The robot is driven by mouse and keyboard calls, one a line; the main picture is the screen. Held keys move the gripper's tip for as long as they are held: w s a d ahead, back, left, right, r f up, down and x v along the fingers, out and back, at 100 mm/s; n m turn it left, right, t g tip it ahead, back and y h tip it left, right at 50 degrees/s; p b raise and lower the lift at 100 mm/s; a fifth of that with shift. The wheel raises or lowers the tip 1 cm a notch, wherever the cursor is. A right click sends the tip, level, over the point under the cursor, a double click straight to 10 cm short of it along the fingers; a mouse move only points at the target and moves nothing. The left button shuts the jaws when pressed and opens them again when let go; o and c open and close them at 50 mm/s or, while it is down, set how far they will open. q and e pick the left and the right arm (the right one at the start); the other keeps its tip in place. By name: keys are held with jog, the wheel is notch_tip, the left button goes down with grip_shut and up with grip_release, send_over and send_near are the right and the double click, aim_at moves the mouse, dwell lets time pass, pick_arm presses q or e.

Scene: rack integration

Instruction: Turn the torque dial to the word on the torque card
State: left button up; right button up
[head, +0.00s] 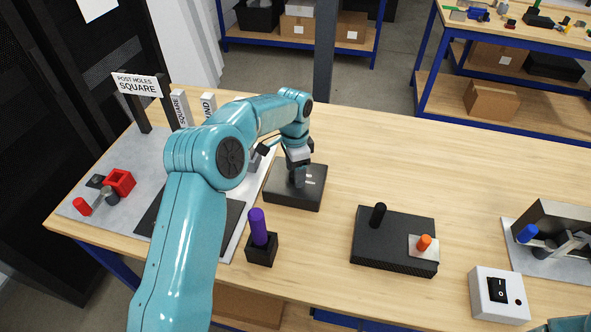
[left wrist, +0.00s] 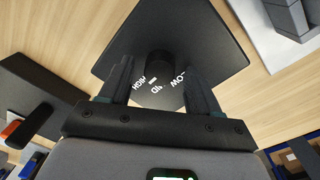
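The torque dial box (head: 284,197) is a flat black box on the table, left of the middle in the head view. My left gripper (head: 299,178) points down over it and hides most of the knob there. In the left wrist view the box (left wrist: 205,35) carries a round black dial knob (left wrist: 158,64) with white words beside it. HIGH and LOW are partly readable; the middle word is mostly hidden. My left gripper (left wrist: 157,78) is open, its fingers on both sides of the knob with gaps. The knob's pointer cannot be made out. I see no torque card.
A purple peg in a black holder (head: 262,249) stands in front of the box. A black box with an orange knob (head: 395,240) and a white switch box (head: 498,295) are to the right. A POST HOLES SQUARE sign (head: 137,84) stands at the left.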

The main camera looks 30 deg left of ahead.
pick_arm(q)
jog(key=shift+w+r, duration=0.1)
jog(key=shift+r, duration=0.3)
notch_tip(320, 180, up, 16)
jog(key=p, duration=0.1)
jog(key=shift+w+a+f, duration=0.2)
jog(key=shift+a+f, duration=0.05)
jog(key=shift+a, duration=0.1)
jog(key=shift+s, duration=0.1)
